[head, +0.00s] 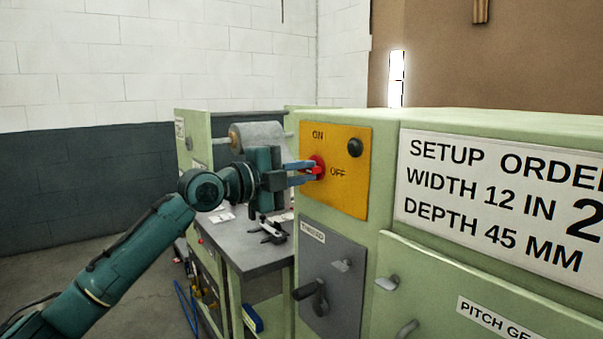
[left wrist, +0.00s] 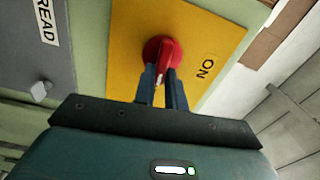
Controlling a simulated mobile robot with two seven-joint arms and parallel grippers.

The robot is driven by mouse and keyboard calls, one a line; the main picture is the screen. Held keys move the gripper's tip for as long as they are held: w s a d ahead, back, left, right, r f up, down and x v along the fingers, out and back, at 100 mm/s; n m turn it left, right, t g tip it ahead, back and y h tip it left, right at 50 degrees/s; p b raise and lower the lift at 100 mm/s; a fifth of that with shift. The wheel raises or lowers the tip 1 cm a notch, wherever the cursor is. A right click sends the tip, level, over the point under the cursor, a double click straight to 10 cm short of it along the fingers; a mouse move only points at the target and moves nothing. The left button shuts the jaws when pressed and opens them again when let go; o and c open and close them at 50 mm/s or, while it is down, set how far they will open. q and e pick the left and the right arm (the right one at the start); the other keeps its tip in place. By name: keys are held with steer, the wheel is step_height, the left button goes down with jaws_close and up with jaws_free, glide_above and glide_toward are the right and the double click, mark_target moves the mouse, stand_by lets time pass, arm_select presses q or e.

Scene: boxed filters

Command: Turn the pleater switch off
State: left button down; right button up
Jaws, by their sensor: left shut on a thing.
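The pleater switch is a red rotary knob (head: 319,167) on a yellow plate (head: 348,190) marked ON at the top and OFF at the right. My left gripper (head: 308,172) reaches it from the left, its blue fingers shut on the knob. In the left wrist view the red knob (left wrist: 168,57) sits between the two fingertips (left wrist: 163,80), on the yellow plate (left wrist: 205,30) with ON showing at the right. The fingers hide part of the knob, and I cannot tell exactly which mark it points to. My right gripper is not in view.
A black button (head: 355,147) sits at the plate's upper right. Below is a grey panel (head: 345,300) with a dark handle. A grey table (head: 262,257) with a small tool stands behind my left gripper. A large white setup sign (head: 480,190) is at the right.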

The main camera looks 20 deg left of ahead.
arm_select(q)
steer(key=shift+f+m, duration=0.1)
steer(key=shift+m, duration=0.5)
steer(key=c, duration=1.4)
jaws_free()
steer(key=shift+c, duration=0.2)
steer(key=shift+s+a, duration=0.3)
steer(key=shift+s, duration=0.1)
steer(key=b+v, duration=0.2)
steer(key=v, duration=1)
steer(key=shift+b, duration=0.35)
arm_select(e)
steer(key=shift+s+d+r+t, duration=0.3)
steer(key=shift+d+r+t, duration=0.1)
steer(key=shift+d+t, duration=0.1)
